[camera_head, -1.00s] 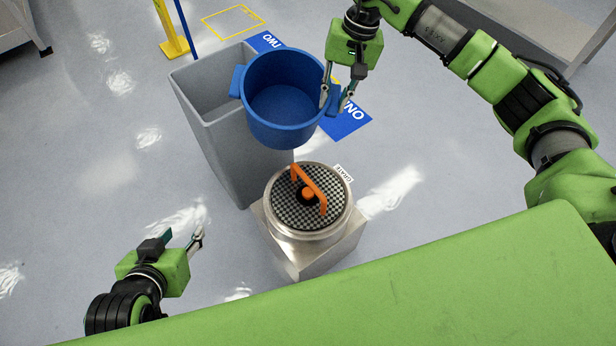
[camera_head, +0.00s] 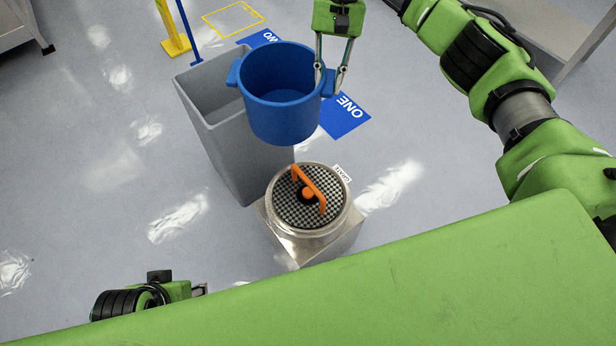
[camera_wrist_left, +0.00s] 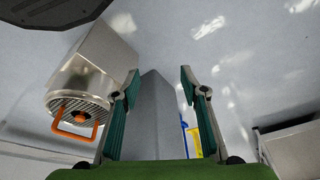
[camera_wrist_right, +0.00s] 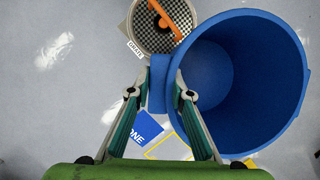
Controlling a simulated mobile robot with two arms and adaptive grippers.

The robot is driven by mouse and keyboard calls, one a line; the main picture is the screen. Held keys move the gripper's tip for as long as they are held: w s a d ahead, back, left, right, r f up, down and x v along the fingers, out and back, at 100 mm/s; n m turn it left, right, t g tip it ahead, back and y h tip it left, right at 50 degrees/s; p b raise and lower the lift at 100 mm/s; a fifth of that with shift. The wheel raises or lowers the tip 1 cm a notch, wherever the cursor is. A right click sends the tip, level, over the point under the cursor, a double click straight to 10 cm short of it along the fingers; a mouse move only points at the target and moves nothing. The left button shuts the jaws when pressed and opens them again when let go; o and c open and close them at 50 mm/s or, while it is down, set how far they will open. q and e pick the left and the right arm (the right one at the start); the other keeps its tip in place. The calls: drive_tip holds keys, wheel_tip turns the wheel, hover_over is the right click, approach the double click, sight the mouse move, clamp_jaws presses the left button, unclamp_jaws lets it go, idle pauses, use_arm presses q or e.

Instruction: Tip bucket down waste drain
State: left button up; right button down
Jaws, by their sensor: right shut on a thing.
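The blue bucket (camera_head: 282,105) is held in the air, upright with its open top showing, and it looks empty. My right gripper (camera_head: 330,80) is shut on the bucket's right handle; the right wrist view shows the fingers (camera_wrist_right: 165,85) on both sides of that handle. The waste drain (camera_head: 308,197) is a round steel drum on a square base, topped by a checkered grate with an orange handle (camera_head: 309,189). It sits below and in front of the bucket. My left gripper (camera_wrist_left: 157,85) is open and empty in the left wrist view, low on the left.
A tall grey bin (camera_head: 230,135) stands left of the drain, partly behind the bucket. A blue floor mark reading ONE (camera_head: 346,112) lies right of the bucket. A yellow post (camera_head: 172,35) stands at the back left. The floor at left is clear.

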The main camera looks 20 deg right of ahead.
drive_tip(key=shift+w+r+g, duration=0.4)
drive_tip(key=shift+r+g, duration=0.1)
drive_tip(key=shift+r, duration=0.3)
use_arm(q)
drive_tip(key=shift+s+r, duration=0.15)
drive_tip(key=shift+r, duration=0.4)
drive_tip(key=shift+f, duration=0.1)
use_arm(e)
drive_tip(key=shift+r+p, duration=0.4)
drive_tip(key=shift+r, duration=0.35)
use_arm(q)
drive_tip(key=p+x, duration=0.1)
drive_tip(key=x, duration=0.6)
drive_tip(key=shift+s+f, duration=0.3)
use_arm(e)
drive_tip(key=shift+r, duration=0.7)
use_arm(q)
drive_tip(key=shift+d, duration=0.1)
